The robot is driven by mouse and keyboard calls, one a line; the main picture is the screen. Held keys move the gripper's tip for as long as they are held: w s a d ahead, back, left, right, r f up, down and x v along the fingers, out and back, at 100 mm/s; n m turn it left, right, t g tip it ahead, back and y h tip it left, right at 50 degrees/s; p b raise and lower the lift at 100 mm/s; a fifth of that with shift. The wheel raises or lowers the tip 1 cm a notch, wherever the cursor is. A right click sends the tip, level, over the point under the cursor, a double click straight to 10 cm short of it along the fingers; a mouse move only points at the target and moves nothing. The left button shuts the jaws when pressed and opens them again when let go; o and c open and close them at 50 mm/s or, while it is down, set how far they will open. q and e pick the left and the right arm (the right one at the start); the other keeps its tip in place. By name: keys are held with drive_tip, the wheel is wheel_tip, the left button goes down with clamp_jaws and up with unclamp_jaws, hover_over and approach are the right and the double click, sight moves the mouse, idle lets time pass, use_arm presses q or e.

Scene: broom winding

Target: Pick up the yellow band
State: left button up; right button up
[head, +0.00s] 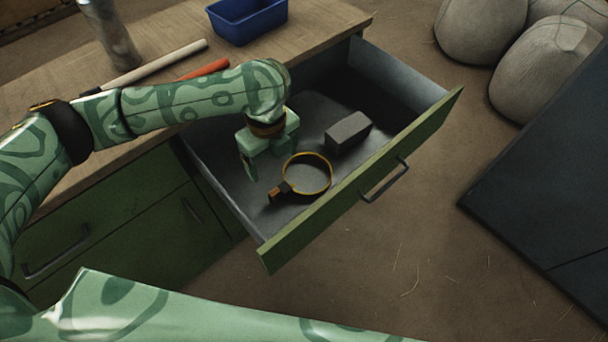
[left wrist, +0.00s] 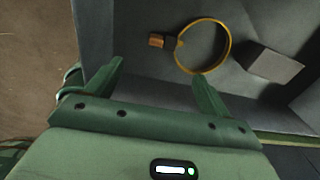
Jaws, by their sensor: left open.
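The yellow band (head: 329,175) is a thin ring with a dark and orange clasp. It lies on the floor of the open grey drawer (head: 225,185), near the front panel. My left gripper (head: 262,170) is over the drawer, just behind and left of the band, open and empty. In the left wrist view, the band (left wrist: 229,52) is ahead of the fingers, with its clasp on the left. The left gripper's fingers (left wrist: 158,85) are spread apart, and the right finger's tip is close to the ring's lower edge. My right gripper is not in view.
A grey block (head: 348,132) lies in the drawer beside the band. The green drawer front (head: 365,180) and side walls bound the space. On the wooden worktop (head: 160,30) are a blue bin (head: 247,22), a pale handle (head: 160,67) and a metal cylinder (head: 110,35). Sacks (head: 545,65) stand at upper right.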

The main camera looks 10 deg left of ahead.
use_arm(q)
drive_tip(key=b, duration=0.3)
hover_over(279, 188)
drive_tip(key=f, duration=0.8)
drive_tip(key=shift+s+f, duration=0.25)
drive_tip(key=shift+f+b, duration=0.25)
drive_tip(key=shift+b, duration=0.1)
drive_tip(key=shift+d+f+b, duration=0.1)
drive_tip(key=shift+f+b, duration=0.2)
drive_tip(key=shift+f, duration=0.05)
drive_tip(key=f+b, duration=0.2)
drive_tip(key=f, duration=0.1)
drive_tip(key=f+b, duration=0.1)
drive_tip(key=shift+w+f, duration=0.25)
drive_tip(key=shift+w, duration=0.1)
drive_tip(key=shift+r, duration=0.25)
drive_tip(key=shift+s, duration=0.1)
drive_tip(key=c, duration=1.1)
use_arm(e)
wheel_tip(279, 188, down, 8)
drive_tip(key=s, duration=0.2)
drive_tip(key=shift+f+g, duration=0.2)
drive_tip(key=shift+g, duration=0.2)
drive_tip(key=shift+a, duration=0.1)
